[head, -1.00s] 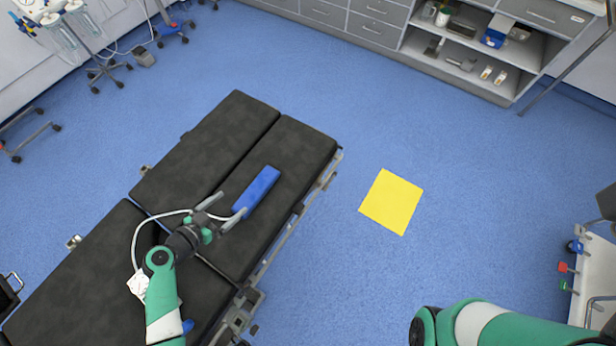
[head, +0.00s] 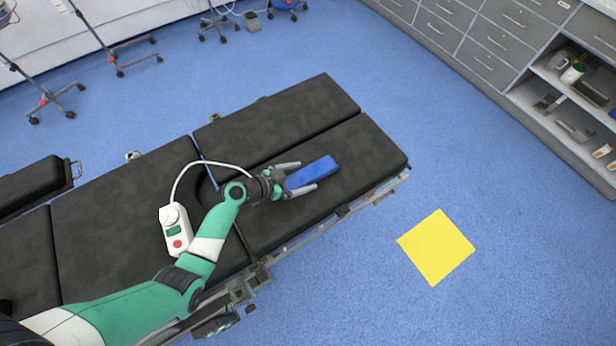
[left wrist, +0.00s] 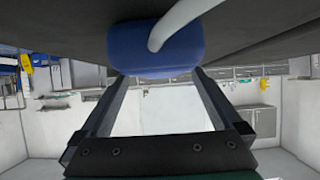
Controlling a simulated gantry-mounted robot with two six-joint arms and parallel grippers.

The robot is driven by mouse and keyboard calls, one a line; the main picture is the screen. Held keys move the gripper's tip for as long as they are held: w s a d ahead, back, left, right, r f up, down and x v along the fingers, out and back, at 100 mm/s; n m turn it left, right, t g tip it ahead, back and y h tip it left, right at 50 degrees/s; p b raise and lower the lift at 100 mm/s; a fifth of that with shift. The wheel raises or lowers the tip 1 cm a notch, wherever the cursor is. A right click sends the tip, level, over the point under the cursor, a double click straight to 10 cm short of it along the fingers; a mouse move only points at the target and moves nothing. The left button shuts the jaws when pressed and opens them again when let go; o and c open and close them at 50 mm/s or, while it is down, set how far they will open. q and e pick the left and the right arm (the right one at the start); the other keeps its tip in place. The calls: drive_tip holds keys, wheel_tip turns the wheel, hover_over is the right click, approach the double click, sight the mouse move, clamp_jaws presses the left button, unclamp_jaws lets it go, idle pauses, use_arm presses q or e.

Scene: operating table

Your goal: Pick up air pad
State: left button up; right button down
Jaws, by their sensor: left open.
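The blue air pad (head: 322,169) lies on the black operating table (head: 290,122), towards its right end. In the left wrist view the pad's rounded end (left wrist: 150,55) shows at the top, with the white tube (left wrist: 182,22) running across it. My left gripper (head: 307,176) is open at the pad's near end, one finger on each side of it in the head view. The fingers (left wrist: 158,88) reach up to the pad's end in the left wrist view; I cannot tell whether they touch it. My right gripper is out of view.
A white control box (head: 176,232) with a red button lies on the table, and the tube curves from it towards my gripper. A yellow square (head: 436,247) lies on the blue floor. Grey drawers (head: 480,45) stand at upper right.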

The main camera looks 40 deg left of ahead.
sight(306, 175)
use_arm(q)
drive_tip(key=x, duration=0.3)
drive_tip(key=shift+w+f+b, duration=0.1)
drive_tip(key=shift+b, duration=0.25)
drive_tip(key=c, duration=1.5)
